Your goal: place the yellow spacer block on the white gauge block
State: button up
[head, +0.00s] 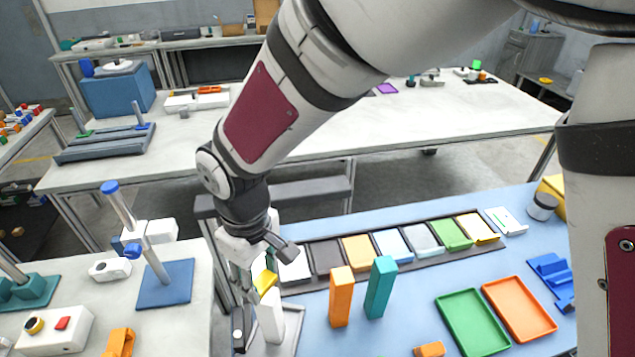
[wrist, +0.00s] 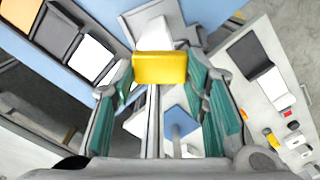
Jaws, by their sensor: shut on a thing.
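The yellow spacer block (head: 266,282) is held in my gripper (head: 257,286), close above the upright white gauge block (head: 271,318) in the head view. In the wrist view the yellow block (wrist: 160,68) sits between the teal-padded fingers of my gripper (wrist: 160,80), with the white gauge block (wrist: 154,35) just beyond it. The yellow block hides part of the white one. I cannot tell whether the two blocks touch. The white block stands on a grey tray (head: 294,322), partly hidden by my gripper.
An orange block (head: 341,298) and a teal block (head: 380,288) stand upright to the right. A row of coloured tiles (head: 357,249) lies behind. Green (head: 472,322) and orange (head: 519,308) trays lie further right. A post on a blue base (head: 166,284) stands to the left.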

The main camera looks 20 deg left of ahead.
aim_at(259, 278)
jog(key=shift+w+a+f, duration=0.2)
jog(key=shift+w+a, duration=0.05)
jog(key=shift+w, duration=0.05)
jog(key=shift+f+b, duration=1)
jog(key=shift+f, duration=0.55)
jog(key=shift+s, duration=0.1)
jog(key=shift+f, duration=0.2)
jog(key=o, duration=1.1)
jog(key=shift+o, duration=0.2)
